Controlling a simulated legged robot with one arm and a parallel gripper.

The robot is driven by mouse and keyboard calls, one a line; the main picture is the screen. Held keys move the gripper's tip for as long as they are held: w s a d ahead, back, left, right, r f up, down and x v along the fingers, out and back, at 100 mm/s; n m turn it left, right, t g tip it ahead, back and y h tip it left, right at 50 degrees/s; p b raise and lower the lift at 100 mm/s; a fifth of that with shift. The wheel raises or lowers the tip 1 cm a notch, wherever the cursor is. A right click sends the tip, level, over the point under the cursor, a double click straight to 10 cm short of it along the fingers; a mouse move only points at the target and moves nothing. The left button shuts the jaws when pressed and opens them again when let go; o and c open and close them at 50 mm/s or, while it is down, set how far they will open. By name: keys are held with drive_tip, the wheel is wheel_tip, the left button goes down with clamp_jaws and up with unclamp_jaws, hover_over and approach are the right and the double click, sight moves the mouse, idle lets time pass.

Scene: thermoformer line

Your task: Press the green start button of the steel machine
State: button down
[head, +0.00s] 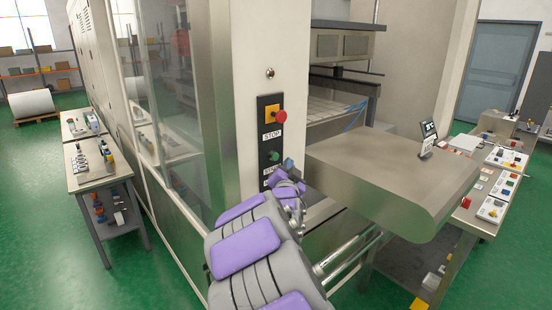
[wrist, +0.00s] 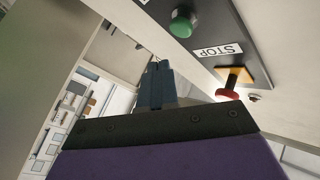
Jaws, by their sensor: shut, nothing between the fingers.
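The steel machine (head: 222,120) fills the middle of the head view. A dark control panel on its front post carries the green start button (head: 274,156), below a red stop button (head: 281,116) on a yellow plate. In the wrist view the green button (wrist: 183,22) shows at the top and the red stop button (wrist: 229,93) at the right, with the STOP label between them. My gripper (head: 288,164) is shut and empty, just right of and slightly below the green button in the head view. In the wrist view its fingertips (wrist: 158,66) appear apart from the green button.
A steel cover (head: 390,178) juts out to the right of the panel, close to my arm. A bench with loose parts (head: 95,172) stands at the left. Another bench (head: 484,222) with coloured boxes stands at the right. Green floor is clear at the lower left.

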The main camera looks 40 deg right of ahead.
drive_tip(key=shift+w, duration=1.25)
idle(1.2)
drive_tip(key=shift+w+a, duration=0.1)
drive_tip(key=shift+w, duration=0.2)
drive_tip(key=shift+w, duration=0.55)
idle(0.7)
drive_tip(key=shift+s, duration=0.1)
drive_tip(key=shift+s+b, duration=0.5)
drive_tip(key=shift+s, duration=0.35)
drive_tip(key=s+b, duration=0.1)
drive_tip(key=s, duration=0.4)
drive_tip(key=shift+d, duration=0.2)
